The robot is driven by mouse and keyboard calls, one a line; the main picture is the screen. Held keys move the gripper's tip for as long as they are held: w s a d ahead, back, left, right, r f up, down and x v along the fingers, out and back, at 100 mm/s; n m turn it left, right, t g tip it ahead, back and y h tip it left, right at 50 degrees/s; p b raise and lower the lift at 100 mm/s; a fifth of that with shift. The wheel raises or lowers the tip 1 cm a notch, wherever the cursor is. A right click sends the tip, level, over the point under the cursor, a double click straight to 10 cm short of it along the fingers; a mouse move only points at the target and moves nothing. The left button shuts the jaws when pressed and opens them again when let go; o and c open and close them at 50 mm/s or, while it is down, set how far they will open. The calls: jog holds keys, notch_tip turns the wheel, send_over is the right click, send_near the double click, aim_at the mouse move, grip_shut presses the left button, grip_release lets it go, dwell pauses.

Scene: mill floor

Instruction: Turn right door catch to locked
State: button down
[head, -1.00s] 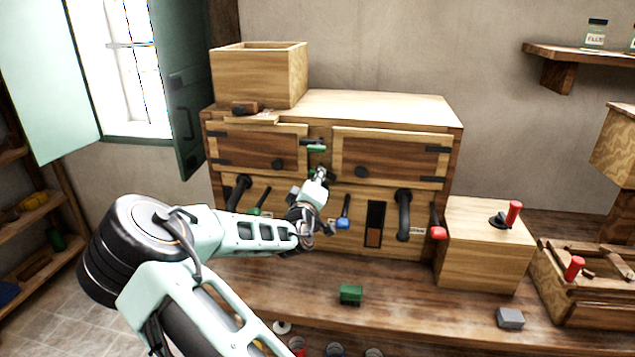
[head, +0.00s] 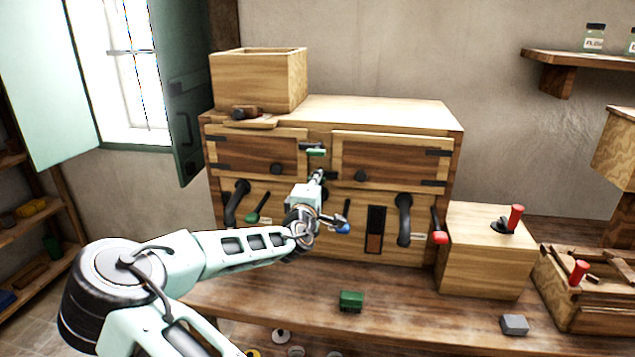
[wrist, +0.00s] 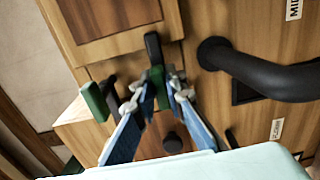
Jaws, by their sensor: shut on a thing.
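The wooden cabinet (head: 385,110) has a left door (head: 245,152) and a right door (head: 392,160), both looking shut. An upper green catch (head: 316,151) lies sideways between the doors. My gripper (head: 318,177) is just below it, at the gap between the doors. In the wrist view my gripper (wrist: 157,90) is shut on a lower green catch (wrist: 157,75) with a dark end that points to the picture's top. The upper catch (wrist: 95,101) stands apart at left there. In the head view the held catch is mostly hidden by my gripper.
Black handles (head: 403,215) and small levers, one blue (head: 343,229) and one red (head: 439,237), stick out from the cabinet front below. A box with a red lever (head: 515,217) stands at right. A green block (head: 350,301) lies on the bench.

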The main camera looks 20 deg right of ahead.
dwell(0.3)
jog(key=c, duration=2)
grip_release()
jog(key=shift+a, duration=0.1)
jog(key=v, duration=1.2)
